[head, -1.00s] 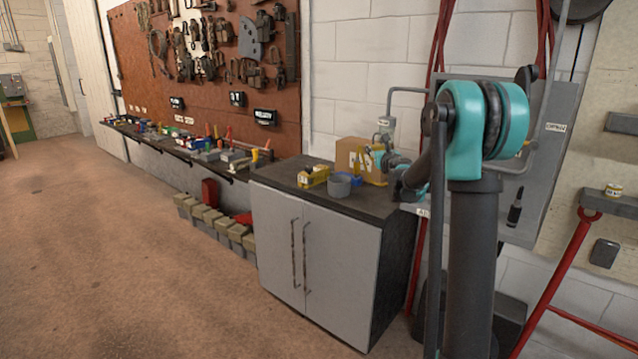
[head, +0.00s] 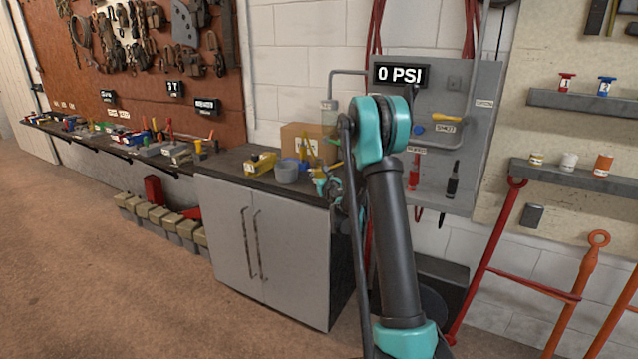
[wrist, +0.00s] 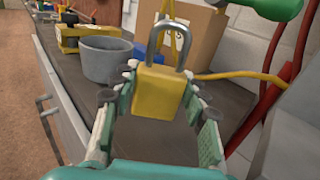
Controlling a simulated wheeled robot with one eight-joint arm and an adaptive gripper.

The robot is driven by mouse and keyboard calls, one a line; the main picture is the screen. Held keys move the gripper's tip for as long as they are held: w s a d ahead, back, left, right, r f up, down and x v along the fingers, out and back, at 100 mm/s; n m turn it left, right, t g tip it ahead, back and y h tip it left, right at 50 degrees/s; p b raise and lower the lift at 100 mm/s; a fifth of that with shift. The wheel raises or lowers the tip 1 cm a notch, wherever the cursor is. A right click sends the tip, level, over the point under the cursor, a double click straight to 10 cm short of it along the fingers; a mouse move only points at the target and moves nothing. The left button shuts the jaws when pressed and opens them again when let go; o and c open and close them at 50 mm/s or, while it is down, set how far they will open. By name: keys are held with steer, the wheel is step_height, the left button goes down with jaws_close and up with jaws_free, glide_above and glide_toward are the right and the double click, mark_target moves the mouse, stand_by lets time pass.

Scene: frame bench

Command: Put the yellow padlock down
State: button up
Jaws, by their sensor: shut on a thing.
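A yellow padlock (wrist: 158,94) with a grey metal shackle is upright in the wrist view, shackle at the top. My gripper (wrist: 162,84) is shut on its body, one finger at each side. The dark worktop of the cabinet (wrist: 80,85) shows behind and below it; I cannot tell the exact gap between them. In the head view my gripper (head: 328,186) is at the right end of the cabinet top, and the padlock cannot be made out clearly there.
A grey round pot (head: 287,172) and a yellow object (head: 260,163) stand on the worktop, left of my gripper. A cardboard box (head: 303,140) stands behind. A grey wall panel (head: 455,150) is to the right. Bare worktop shows at the left (head: 225,160).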

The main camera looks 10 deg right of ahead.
steer(key=shift+f, duration=1.85)
steer(key=shift+f, duration=0.1)
steer(key=o, duration=1.3)
